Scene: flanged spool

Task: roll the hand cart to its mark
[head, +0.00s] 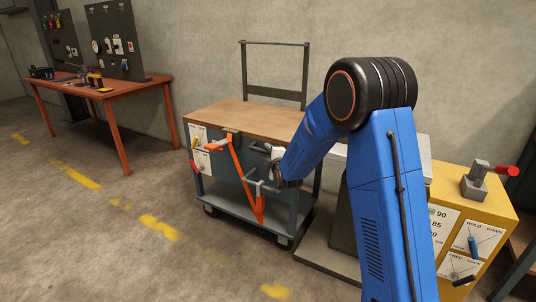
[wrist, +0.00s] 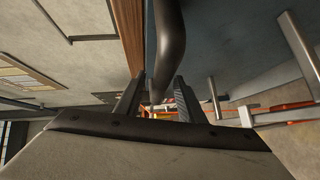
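The hand cart (head: 230,117) stands by the wall. It has a wooden top, a dark panelled body, a lower shelf, small wheels and an upright frame (head: 275,92) at the back. My gripper (head: 277,178) is at the cart's front side, partly hidden by my forearm. In the wrist view its two fingers (wrist: 155,98) are apart. A dark rounded bar (wrist: 168,45) runs down between or just beyond them, with no clear contact on both sides. I cannot tell which floor marking is the cart's mark.
An orange bar (head: 245,178) and small handles stick out from the cart's front. An orange table (head: 122,100) stands at the left. A yellow cabinet (head: 450,195) with levers is at the right. Worn yellow patches (head: 158,227) mark the open floor in front.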

